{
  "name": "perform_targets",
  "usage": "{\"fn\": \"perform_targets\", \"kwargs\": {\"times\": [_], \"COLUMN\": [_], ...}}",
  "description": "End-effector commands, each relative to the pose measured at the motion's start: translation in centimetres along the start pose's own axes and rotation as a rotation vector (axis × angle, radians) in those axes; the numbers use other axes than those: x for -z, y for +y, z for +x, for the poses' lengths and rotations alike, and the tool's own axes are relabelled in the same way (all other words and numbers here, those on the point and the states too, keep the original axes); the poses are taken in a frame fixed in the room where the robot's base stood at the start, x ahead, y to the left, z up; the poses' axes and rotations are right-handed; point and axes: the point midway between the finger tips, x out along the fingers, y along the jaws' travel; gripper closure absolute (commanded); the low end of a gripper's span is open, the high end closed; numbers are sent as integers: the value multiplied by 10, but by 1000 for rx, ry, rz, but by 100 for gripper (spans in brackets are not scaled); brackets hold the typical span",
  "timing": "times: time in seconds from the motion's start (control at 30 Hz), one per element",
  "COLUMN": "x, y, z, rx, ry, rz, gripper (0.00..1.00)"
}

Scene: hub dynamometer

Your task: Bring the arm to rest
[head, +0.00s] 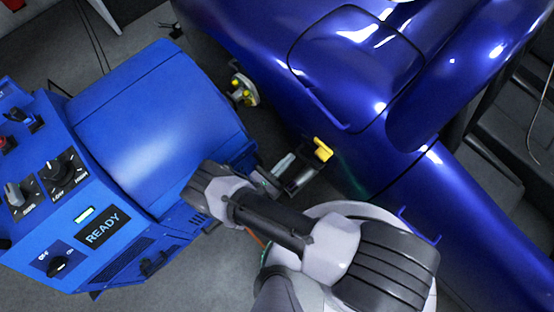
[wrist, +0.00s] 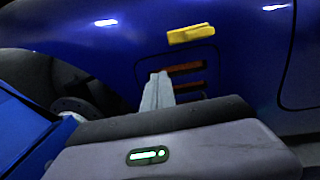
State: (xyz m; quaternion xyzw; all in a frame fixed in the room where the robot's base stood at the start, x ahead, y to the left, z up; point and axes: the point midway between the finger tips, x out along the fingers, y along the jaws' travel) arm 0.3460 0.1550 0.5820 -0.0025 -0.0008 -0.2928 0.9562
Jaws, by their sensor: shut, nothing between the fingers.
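My arm reaches across the lower middle of the head view, bent, with its wrist beside the blue machine. My gripper (head: 284,162) points toward the dark blue car (head: 350,60). In the wrist view the gripper (wrist: 158,88) shows as two pale fingers close together, with nothing between them. They point at a slotted panel (wrist: 186,82) on the car's side. A yellow piece (head: 322,150) lies beyond the fingers; in the wrist view it sits on the car body above the slots (wrist: 190,35). I cannot tell the exact gap between fingertips and car.
The blue machine (head: 150,120) stands close on the left, with knobs and a READY display (head: 103,231). A hub with yellow studs (head: 243,90) sticks out between machine and car. Grey floor (head: 130,30) shows at the upper left. Dark steps or shelving stand at the right.

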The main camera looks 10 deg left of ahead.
Motion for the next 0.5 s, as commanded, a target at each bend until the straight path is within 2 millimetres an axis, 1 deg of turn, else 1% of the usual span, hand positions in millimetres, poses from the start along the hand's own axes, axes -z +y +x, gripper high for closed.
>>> {"fn": "perform_targets", "kwargs": {"times": [0.03,0.1,0.2,0.3,0.4,0.47,0.5], "x": [-2,-1,0,0,0,-7,-19], "y": [1,0,0,0,0,4,9], "z": [-13,-28,-42,-49,-49,-48,-45], "rx": [-5,-5,-2,0,3,32,81], "ry": [0,0,0,0,1,13,32], "rz": [0,0,-1,-2,-1,17,45], "gripper": [100,100,100,100,100,100,100]}}
